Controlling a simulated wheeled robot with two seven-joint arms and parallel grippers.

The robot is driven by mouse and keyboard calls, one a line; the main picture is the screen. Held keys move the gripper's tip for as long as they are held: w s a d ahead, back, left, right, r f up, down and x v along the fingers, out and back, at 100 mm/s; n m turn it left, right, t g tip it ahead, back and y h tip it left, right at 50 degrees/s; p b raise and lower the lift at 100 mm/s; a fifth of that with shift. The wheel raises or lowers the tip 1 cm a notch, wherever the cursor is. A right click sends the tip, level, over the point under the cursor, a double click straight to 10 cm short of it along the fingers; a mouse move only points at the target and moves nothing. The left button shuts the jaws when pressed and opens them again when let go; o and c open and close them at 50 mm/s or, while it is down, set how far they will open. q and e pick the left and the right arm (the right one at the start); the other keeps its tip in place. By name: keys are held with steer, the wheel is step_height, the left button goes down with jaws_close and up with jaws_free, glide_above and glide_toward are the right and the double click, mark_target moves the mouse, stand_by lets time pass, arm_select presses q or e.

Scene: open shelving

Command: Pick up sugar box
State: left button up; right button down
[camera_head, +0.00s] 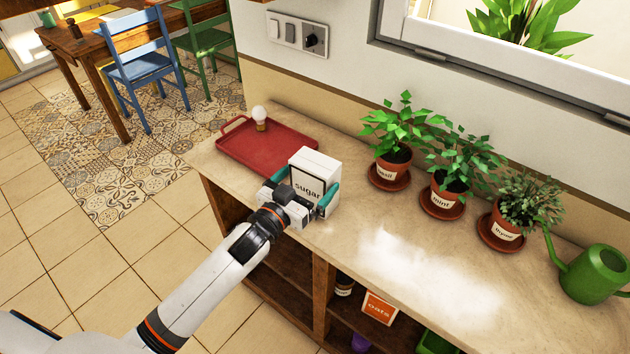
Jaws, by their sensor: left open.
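The white sugar box (319,163), with a black-framed label reading "sugar", stands upright on the countertop near its front edge. My left gripper (306,189) is at the box, with one teal fingertip at its left side and the other at its right side. The fingers are open around the box; whether they touch it cannot be told. The lower front of the box is hidden by the gripper. My right gripper is not in view.
Potted basil (391,165), mint (444,195) and thyme (507,226) stand along the wall. A green watering can (594,275) is at right.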

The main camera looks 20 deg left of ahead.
arm_select(q)
steer(key=p+x, duration=0.1)
steer(key=x, duration=0.4)
steer(key=shift+a, duration=0.1)
steer(key=c, duration=1)
steer(key=shift+r, duration=0.1)
steer(key=shift+c, duration=0.5)
